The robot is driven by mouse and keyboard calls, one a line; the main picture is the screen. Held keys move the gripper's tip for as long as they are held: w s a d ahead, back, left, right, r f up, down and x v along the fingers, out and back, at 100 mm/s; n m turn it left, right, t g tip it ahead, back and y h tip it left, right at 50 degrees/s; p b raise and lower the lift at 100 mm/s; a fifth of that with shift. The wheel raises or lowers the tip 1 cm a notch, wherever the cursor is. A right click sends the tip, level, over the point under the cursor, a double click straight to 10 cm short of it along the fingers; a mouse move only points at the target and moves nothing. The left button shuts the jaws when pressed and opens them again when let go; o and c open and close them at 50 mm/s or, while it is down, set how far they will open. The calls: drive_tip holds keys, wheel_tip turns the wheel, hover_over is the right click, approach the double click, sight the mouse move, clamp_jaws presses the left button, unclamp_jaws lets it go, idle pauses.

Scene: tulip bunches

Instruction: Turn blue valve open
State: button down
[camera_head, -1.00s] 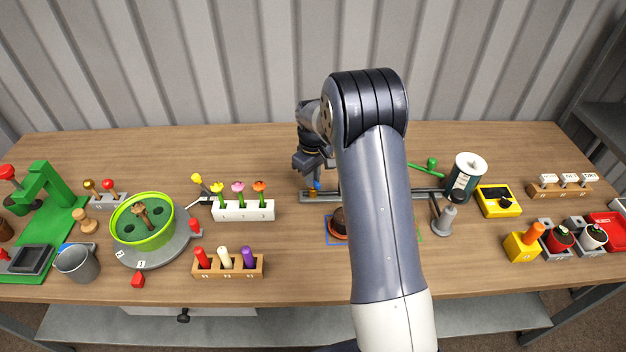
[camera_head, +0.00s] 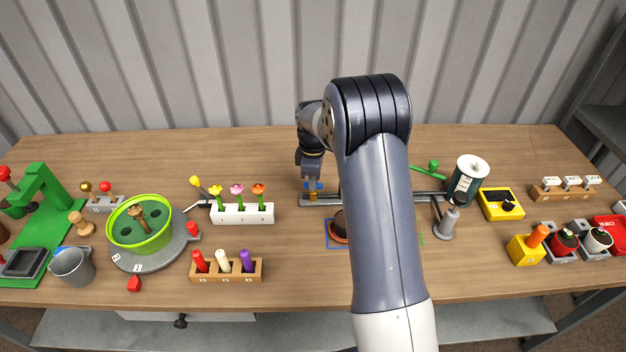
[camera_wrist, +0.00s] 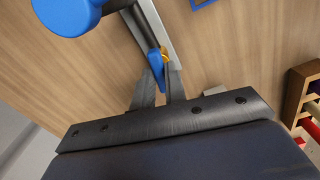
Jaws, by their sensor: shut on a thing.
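The blue valve's small lever handle (camera_wrist: 156,62) sits by a brass fitting (camera_wrist: 165,52) on a grey rail in the wrist view. In the head view the blue handle (camera_head: 318,186) and the brass body (camera_head: 312,196) show near the rail's left end. My gripper (camera_wrist: 161,78) points down at the valve and is shut on the blue handle between its two dark fingers. In the head view my gripper (camera_head: 312,180) partly hides the valve. I cannot tell the handle's exact angle.
The grey rail (camera_head: 345,198) runs right behind my arm. A large blue rounded piece (camera_wrist: 68,14) is close at upper left in the wrist view. A white flower block (camera_head: 242,214) stands left of the valve. A dark canister (camera_head: 467,182) stands to the right.

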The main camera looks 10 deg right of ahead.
idle(0.4)
drive_tip(key=c, duration=1.4)
unclamp_jaws()
drive_tip(key=shift+c, duration=0.2)
drive_tip(key=shift+r, duration=0.15)
wheel_tip(320, 180, up, 11)
drive_tip(key=shift+f+b, duration=0.2)
drive_tip(key=shift+b, duration=0.15)
wheel_tip(320, 180, down, 11)
drive_tip(key=shift+r+p, duration=0.1)
drive_tip(key=shift+p, duration=0.3)
